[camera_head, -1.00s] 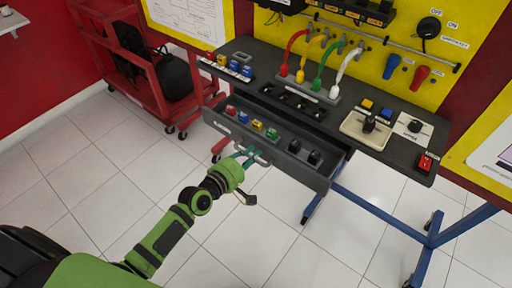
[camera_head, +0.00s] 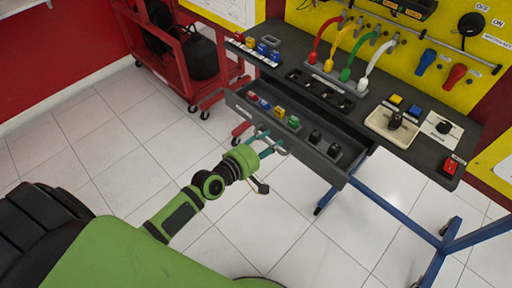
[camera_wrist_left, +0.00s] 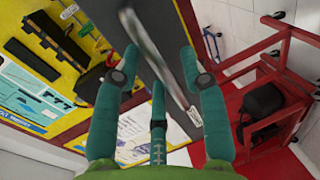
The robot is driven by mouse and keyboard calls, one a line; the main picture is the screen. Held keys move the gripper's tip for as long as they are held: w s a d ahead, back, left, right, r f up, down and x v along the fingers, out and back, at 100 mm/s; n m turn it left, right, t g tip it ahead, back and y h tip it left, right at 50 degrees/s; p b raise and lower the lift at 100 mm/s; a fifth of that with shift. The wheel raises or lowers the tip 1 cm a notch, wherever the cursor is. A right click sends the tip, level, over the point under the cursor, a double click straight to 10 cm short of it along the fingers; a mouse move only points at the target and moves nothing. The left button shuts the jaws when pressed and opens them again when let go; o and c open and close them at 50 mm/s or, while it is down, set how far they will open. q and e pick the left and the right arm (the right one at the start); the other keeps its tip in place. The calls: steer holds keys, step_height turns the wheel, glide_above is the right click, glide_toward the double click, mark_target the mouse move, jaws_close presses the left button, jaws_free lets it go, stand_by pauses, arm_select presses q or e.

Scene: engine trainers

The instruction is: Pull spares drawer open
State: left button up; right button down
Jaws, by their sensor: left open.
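The spares drawer (camera_head: 314,157) is a dark grey drawer under the bench top, standing open with its inside showing. It holds small red, blue, yellow and green parts and black knobs. My left gripper (camera_head: 267,142) is at the middle of the drawer front, at the handle (camera_head: 281,149). In the left wrist view its teal fingers (camera_wrist_left: 160,68) are spread apart, with a blurred grey bar (camera_wrist_left: 153,48), seemingly the handle, between them. Whether the fingers touch it I cannot tell. My right gripper is out of view.
The dark bench top (camera_head: 350,108) carries coloured cables, switches and a cream tray-like base (camera_head: 381,127). A red cart (camera_head: 188,70) with black items stands at the left. Blue bench legs (camera_head: 400,213) stand at the right. The tiled floor (camera_head: 280,225) before the drawer is clear.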

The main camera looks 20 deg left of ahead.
arm_select(q)
steer(key=v, duration=1.1)
steer(key=shift+f, duration=0.1)
steer(key=s+a+f+m+g+y, duration=0.1)
steer(key=s+a+f+m+g, duration=0.15)
steer(key=f, duration=0.65)
steer(key=s+a+f+m+g+y, duration=0.1)
steer(key=s+f+m+y, duration=0.15)
steer(key=f, duration=0.65)
steer(key=s+a+f+m+g+y, duration=0.1)
steer(key=s+a+f+g, duration=0.15)
steer(key=f, duration=0.55)
steer(key=s+d+f+m+g, duration=0.2)
steer(key=s+f+m, duration=0.3)
steer(key=s+f, duration=0.3)
steer(key=s+d+f+m+g, duration=0.2)
steer(key=s+f+m+g, duration=0.3)
steer(key=s, duration=1.2)
step_height(320, 180, down, 4)
steer(key=shift+d+r+m+g+y, duration=0.1)
steer(key=shift+d+m+g+y, duration=0.2)
steer(key=shift+d+y, duration=0.15)
